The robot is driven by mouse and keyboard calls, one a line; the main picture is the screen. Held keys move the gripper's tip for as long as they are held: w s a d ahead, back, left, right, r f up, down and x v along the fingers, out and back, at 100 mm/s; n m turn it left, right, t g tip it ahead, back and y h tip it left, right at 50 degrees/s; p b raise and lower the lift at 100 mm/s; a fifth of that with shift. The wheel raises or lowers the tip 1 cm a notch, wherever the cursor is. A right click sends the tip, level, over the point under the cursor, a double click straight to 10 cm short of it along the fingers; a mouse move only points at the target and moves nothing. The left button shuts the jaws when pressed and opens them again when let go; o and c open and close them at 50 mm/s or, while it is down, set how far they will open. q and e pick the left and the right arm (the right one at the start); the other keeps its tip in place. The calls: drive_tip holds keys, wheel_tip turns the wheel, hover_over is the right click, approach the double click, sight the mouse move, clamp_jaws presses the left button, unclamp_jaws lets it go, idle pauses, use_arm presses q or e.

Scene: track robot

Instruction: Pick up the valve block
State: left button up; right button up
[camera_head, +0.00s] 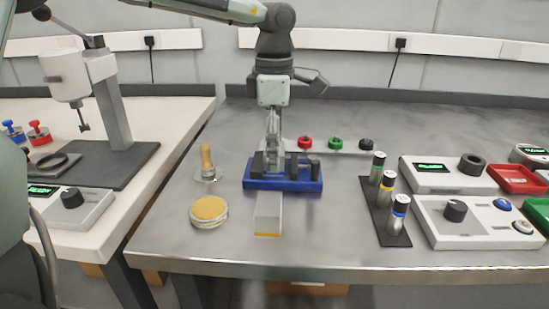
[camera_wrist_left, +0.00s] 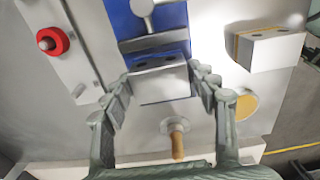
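My left gripper (camera_head: 272,140) points down over a blue fixture (camera_head: 283,185) on the steel bench. In the left wrist view the gripper (camera_wrist_left: 163,82) has its fingers apart, one on each side of a grey metal block (camera_wrist_left: 165,86) with dark holes in its top, which I take as the valve block. It sits at the blue fixture (camera_wrist_left: 124,20). I cannot tell whether the fingertips touch it. The gripper mostly hides this block in the head view. A pale block with a yellow stripe (camera_head: 268,210) lies in front of the fixture. My right gripper is not in view.
A wooden-handled stamp (camera_head: 206,160) and a round tan-topped dish (camera_head: 209,210) stand left of the fixture. Three banded cylinders (camera_head: 388,187) stand on a dark mat to the right, beside control boxes (camera_head: 470,222). Red, green and black knobs (camera_head: 336,143) are behind.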

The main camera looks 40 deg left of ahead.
use_arm(q)
drive_tip(key=c, duration=0.9)
drive_tip(key=shift+r, duration=0.1)
drive_tip(key=shift+c, duration=0.2)
